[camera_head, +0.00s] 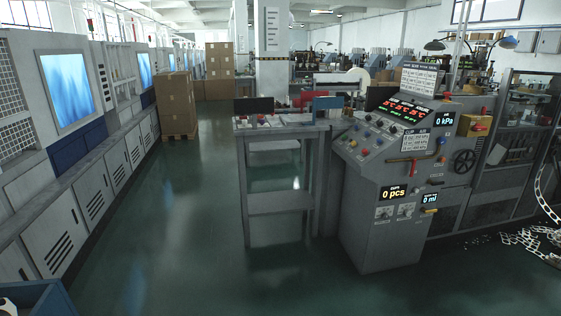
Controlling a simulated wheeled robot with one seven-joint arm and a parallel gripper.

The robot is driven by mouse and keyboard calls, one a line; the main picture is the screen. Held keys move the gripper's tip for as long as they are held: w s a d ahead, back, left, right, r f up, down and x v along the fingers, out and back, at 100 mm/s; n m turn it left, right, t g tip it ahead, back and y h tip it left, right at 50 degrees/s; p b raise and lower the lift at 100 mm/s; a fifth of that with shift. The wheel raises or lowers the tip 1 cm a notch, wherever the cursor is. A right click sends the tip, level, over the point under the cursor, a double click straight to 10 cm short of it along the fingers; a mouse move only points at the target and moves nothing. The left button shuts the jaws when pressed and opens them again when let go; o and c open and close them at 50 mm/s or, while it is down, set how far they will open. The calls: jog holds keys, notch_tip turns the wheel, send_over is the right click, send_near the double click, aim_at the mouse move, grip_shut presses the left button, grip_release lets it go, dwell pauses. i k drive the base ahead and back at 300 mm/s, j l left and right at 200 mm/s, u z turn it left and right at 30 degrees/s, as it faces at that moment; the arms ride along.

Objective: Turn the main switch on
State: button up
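A grey control console (385,225) stands right of centre, with a sloped panel of coloured buttons and knobs (376,138). A yellow box with a red part on it (474,126) sits on the console's right side. It looks like a rotary switch and may be the main switch, but no label is readable and its position is too small to tell. A yellow-handled lever (429,211) is lower on the console. Displays read 0 kPa (444,119), 0 pcs (395,193) and 0 ml (430,198). My gripper is not in view.
A grey table (280,130) stands directly left of the console. Grey cabinets with blue screens (66,88) line the left side. Stacked cartons (176,104) stand behind. Open green floor (185,240) lies between. A chain-like white strip (530,240) lies at right.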

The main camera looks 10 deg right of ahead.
aim_at(478, 127)
jog(key=i+z, duration=0.1)
jog(key=i, duration=0.75)
jog(key=i+j, duration=0.15)
jog(key=i, duration=0.7)
jog(key=i+l+z, duration=0.1)
jog(key=i+z, duration=0.2)
jog(key=z, duration=0.15)
jog(key=i+z, duration=0.45)
jog(key=i+j+z, duration=0.15)
jog(key=z, duration=0.3)
jog(key=i+l+z, duration=0.15)
jog(key=i+z, duration=0.15)
jog(key=z, duration=0.15)
jog(key=i+l+z, duration=0.1)
jog(key=i+z, duration=0.55)
jog(key=z, duration=0.25)
jog(key=i+z, duration=0.3)
jog(key=i, duration=0.35)
jog(key=i+j+z, duration=0.25)
jog(key=i, duration=0.4)
jog(key=i+l+z, duration=0.15)
jog(key=i+z, duration=0.65)
jog(key=i+u, duration=0.1)
jog(key=u, duration=3.45)
